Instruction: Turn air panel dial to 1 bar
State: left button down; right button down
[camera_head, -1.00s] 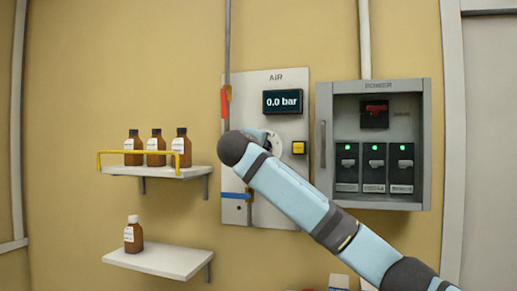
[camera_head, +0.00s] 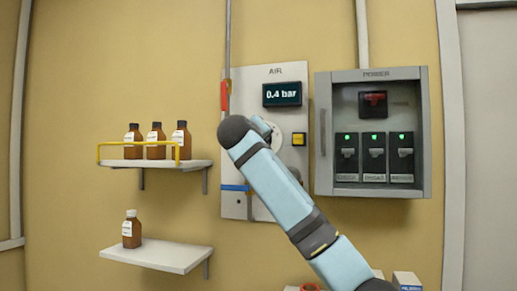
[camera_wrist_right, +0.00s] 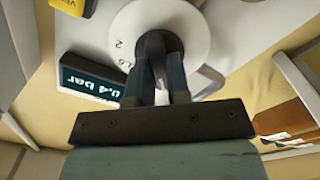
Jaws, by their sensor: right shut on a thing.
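The grey air panel (camera_head: 262,76) hangs on the wall, with a display (camera_head: 282,93) reading 0.4 bar. The display also shows, upside down, in the right wrist view (camera_wrist_right: 93,78). The round white dial plate (camera_wrist_right: 195,22) has markings, a "2" among them, and a dark knob at its middle. My right gripper (camera_wrist_right: 158,48) is shut on the dial knob. In the head view my right arm covers most of the dial, and its edge (camera_head: 283,147) shows beside the arm. My left gripper is in neither view.
A yellow button (camera_head: 299,139) sits just right of the dial. A red handle (camera_head: 224,96) and a blue handle (camera_head: 235,188) are at the panel's left. Shelves (camera_head: 160,164) with brown bottles stand left.

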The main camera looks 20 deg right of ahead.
jog(key=shift+m+b, duration=1.3)
jog(key=shift+m, duration=2.9)
jog(key=c, duration=1.1)
grip_release()
jog(key=shift+s, duration=0.1)
